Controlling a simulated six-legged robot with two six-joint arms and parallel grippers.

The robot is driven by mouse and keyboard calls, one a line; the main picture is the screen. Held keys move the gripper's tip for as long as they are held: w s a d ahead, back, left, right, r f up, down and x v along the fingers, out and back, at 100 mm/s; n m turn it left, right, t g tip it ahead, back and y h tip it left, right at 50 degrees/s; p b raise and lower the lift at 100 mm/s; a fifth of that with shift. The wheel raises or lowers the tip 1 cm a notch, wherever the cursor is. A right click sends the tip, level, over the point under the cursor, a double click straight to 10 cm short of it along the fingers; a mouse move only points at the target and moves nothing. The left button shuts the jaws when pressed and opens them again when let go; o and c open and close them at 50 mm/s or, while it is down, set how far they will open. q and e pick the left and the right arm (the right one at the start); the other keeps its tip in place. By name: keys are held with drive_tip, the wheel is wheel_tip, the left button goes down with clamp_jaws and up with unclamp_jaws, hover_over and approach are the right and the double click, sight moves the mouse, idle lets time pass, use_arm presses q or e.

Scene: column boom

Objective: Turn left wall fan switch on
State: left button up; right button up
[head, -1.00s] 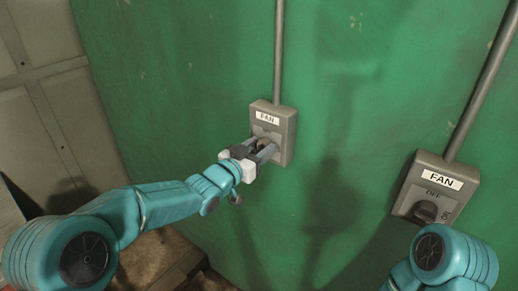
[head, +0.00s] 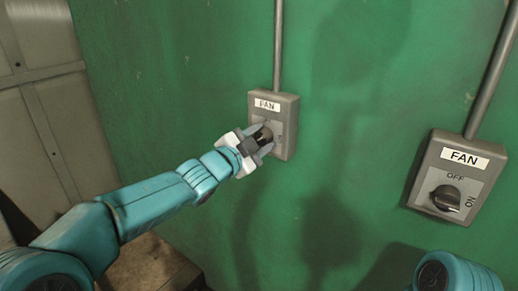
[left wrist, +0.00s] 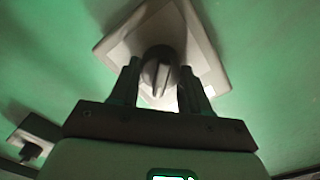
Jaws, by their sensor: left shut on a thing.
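The left fan switch is a grey box (head: 286,112) labelled FAN on the green wall, at the centre of the head view. Its dark round knob (head: 263,135) is between the fingers of my left gripper (head: 261,137), which is shut on it. In the left wrist view the knob (left wrist: 160,72) sits between both fingers (left wrist: 157,88), in front of the tilted switch plate (left wrist: 207,62). The gripper hides the lower left of the box and most of its markings, so the knob's setting cannot be told. My right gripper is out of view.
A second FAN box (head: 432,165) with a dark knob (head: 446,198) and OFF and ON marks is on the wall at the right. Conduits (head: 278,45) rise from both boxes. Grey panelling (head: 45,95) stands at the left. The wall between the boxes is clear.

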use_arm(q)
drive_tip(key=m+b, duration=0.2)
drive_tip(key=m, duration=0.3)
drive_tip(key=shift+f+b, duration=0.2)
drive_tip(key=shift+b, duration=0.2)
drive_tip(key=shift+r+m+b, duration=0.1)
drive_tip(key=shift+m+b, duration=0.45)
drive_tip(key=shift+m, duration=1.15)
drive_tip(key=shift+r, duration=0.1)
drive_tip(key=o, duration=0.9)
drive_tip(key=shift+c, duration=0.2)
drive_tip(key=shift+o, duration=0.8)
drive_tip(key=shift+w, duration=0.15)
drive_tip(key=shift+s+a+f+b, duration=0.2)
drive_tip(key=shift+s+f+b, duration=0.1)
drive_tip(key=shift+s, duration=0.15)
drive_tip(key=b+v, duration=0.2)
drive_tip(key=v, duration=0.3)
drive_tip(key=shift+s+a, duration=0.25)
drive_tip(key=shift+a, duration=0.05)
approach(258, 142)
drive_tip(key=v, duration=0.5)
drive_tip(key=shift+s+a+r, duration=0.1)
drive_tip(key=shift+s+a, duration=0.05)
drive_tip(key=shift+s, duration=0.1)
